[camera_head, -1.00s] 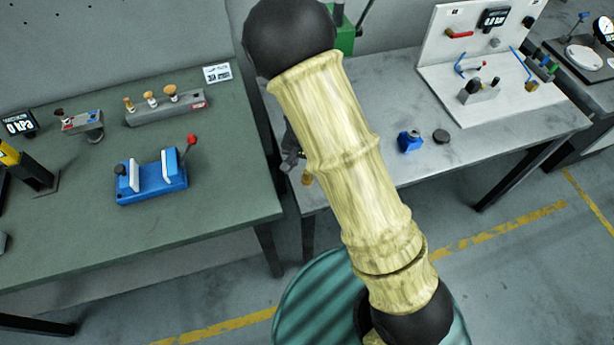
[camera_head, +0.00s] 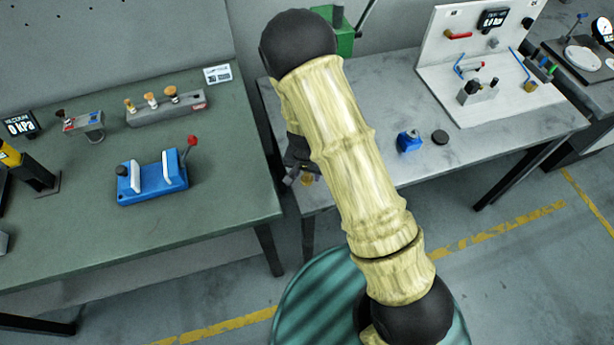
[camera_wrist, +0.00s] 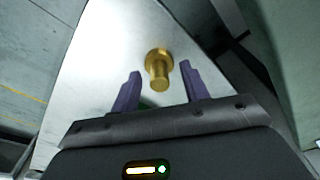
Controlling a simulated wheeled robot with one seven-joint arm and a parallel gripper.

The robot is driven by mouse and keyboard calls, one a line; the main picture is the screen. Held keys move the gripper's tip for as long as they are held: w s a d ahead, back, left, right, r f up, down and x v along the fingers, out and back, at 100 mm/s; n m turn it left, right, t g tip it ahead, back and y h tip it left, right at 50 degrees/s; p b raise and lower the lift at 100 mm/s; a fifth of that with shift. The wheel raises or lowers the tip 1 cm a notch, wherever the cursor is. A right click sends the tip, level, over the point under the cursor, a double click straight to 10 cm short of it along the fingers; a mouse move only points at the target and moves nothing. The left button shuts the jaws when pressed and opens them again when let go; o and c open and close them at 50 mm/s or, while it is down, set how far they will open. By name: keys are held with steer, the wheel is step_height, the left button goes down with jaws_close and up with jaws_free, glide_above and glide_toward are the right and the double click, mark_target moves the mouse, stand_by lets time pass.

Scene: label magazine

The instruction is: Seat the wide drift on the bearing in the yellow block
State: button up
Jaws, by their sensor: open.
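My gripper (camera_wrist: 160,68) is open, with its two dark purple fingers apart. A brass stepped piece (camera_wrist: 157,70), with a round wide part and a narrower cylinder, shows between and beyond the fingertips in the wrist view. It may be the wide drift; I cannot tell for sure. The fingers do not visibly close on it. In the head view my gripper (camera_head: 298,162) is mostly hidden behind my arm, at the left end of the grey table, with the brass piece (camera_head: 307,180) just below it. I cannot make out a yellow block or a bearing; my arm covers part of this table.
The grey table (camera_head: 460,150) carries a blue block (camera_head: 409,140), a dark disc (camera_head: 440,137) and a white panel fixture (camera_head: 480,60). A green press (camera_head: 345,40) stands behind my arm. The green table (camera_head: 230,190) holds a blue vise (camera_head: 152,178) and a rack (camera_head: 168,110).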

stand_by(0.4)
jaws_close()
step_height(320, 180, up, 10)
steer(key=shift+r, duration=0.1)
stand_by(0.5)
stand_by(0.6)
